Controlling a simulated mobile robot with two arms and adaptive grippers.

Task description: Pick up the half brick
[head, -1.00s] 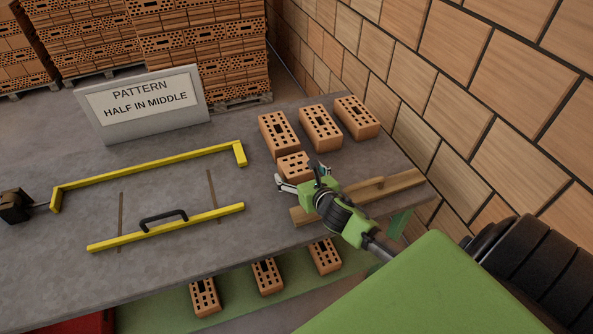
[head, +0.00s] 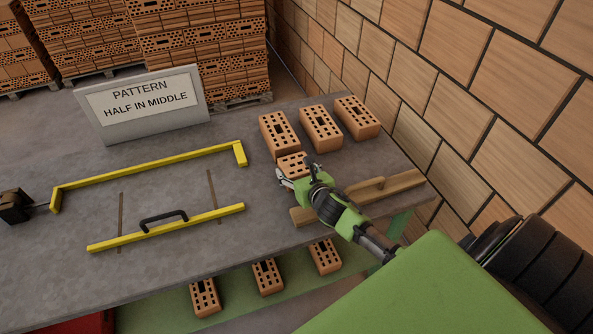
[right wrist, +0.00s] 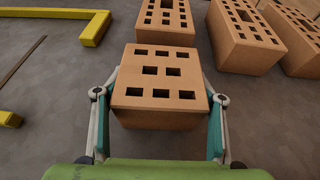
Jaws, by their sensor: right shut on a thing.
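The half brick (head: 292,163) is a short orange brick with square holes, on the grey table in front of the row of full bricks. In the right wrist view the half brick (right wrist: 160,82) sits between the two fingers of my right gripper (right wrist: 160,125), one finger along each side. My right gripper (head: 296,178) is shut on it. In the head view the gripper hides the brick's near right part. I cannot tell whether the brick is clear of the table. My left gripper is not in view.
Three full bricks (head: 321,127) stand just behind the half brick. A wooden board with a handle (head: 345,199) lies to the right front. Yellow guide bars (head: 165,228) and a pattern sign (head: 150,104) are to the left. Several bricks (head: 267,277) sit on a lower shelf.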

